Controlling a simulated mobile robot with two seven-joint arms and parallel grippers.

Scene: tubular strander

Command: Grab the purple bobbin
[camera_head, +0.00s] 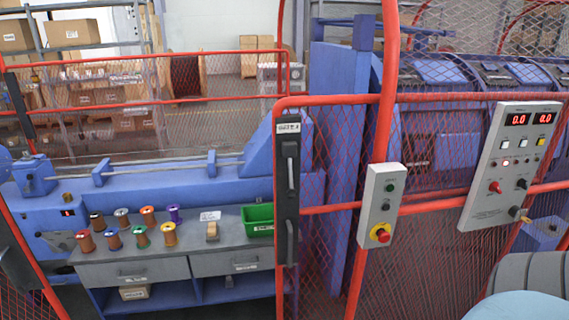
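The purple bobbin (174,213) stands upright on the grey top of a workbench (225,222), at the right end of the back row of small bobbins. An orange-brown bobbin (147,216) stands just left of it, and a copper-coloured one (168,234) stands in front of it. Neither of my grippers shows in the head view. Nothing is seen touching the purple bobbin.
Red mesh fencing (330,102) with a black-handled post (287,190) stands right of the bench. A green bin (258,219) sits at the bench's right end. A control box (380,205) and a larger panel (510,160) are at right. Blue machinery (190,182) runs behind the bench.

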